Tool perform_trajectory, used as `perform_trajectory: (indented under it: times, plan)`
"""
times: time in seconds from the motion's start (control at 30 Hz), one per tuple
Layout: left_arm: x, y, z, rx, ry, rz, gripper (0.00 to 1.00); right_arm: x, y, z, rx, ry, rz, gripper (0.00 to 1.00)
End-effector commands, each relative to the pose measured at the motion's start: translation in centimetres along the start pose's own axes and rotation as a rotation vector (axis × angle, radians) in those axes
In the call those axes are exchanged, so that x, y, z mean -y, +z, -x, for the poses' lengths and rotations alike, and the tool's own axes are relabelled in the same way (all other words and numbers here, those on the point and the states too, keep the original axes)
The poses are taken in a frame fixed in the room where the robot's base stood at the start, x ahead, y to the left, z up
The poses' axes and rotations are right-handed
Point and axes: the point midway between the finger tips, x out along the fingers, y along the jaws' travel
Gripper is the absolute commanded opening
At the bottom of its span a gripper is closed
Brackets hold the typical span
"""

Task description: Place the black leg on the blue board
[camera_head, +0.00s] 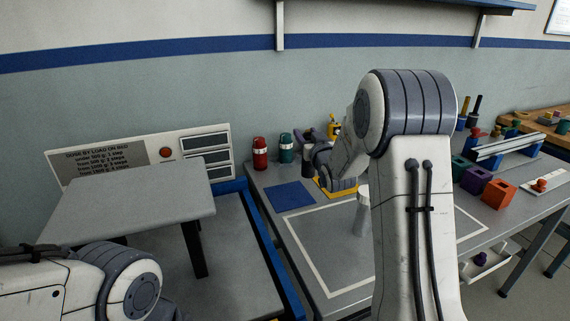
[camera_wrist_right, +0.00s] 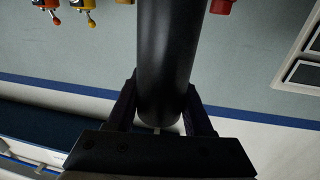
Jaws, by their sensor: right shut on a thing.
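The black leg (camera_wrist_right: 166,50) is a smooth dark cylinder between the fingers of my right gripper (camera_wrist_right: 162,95) in the right wrist view. The gripper is shut on it. In the head view my right gripper (camera_head: 318,154) is small and partly hidden by my own arm, above the back of the workbench. The blue board (camera_head: 290,195) is a flat blue square on the bench, below and left of that gripper. Its surface looks bare. My left arm enters at the lower left of the head view; its gripper is out of view.
A red bottle (camera_head: 260,153) and a green bottle (camera_head: 287,149) stand behind the board. A yellow base (camera_head: 336,188) and a white cylinder (camera_head: 361,214) stand to its right. A grey seat panel (camera_head: 130,198) on dark legs stands left. Coloured blocks (camera_head: 498,194) lie right.

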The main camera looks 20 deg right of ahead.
Motion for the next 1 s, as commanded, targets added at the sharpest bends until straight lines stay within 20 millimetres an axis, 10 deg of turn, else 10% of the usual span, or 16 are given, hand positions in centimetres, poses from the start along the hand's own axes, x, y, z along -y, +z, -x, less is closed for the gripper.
perform_trajectory:
  times: [0.3, 1.0]
  plan:
    - [0.0, 0.0, 0.0, 0.000, 0.000, 0.000, 0.96, 5.4, 3.1, -1.8, -0.003, -0.004, 0.000, 0.00]
    - [0.0, 0.0, -0.4, 0.000, 0.000, 0.000, 0.96, 5.8, 7.5, -2.0, -0.004, -0.003, 0.000, 0.00]
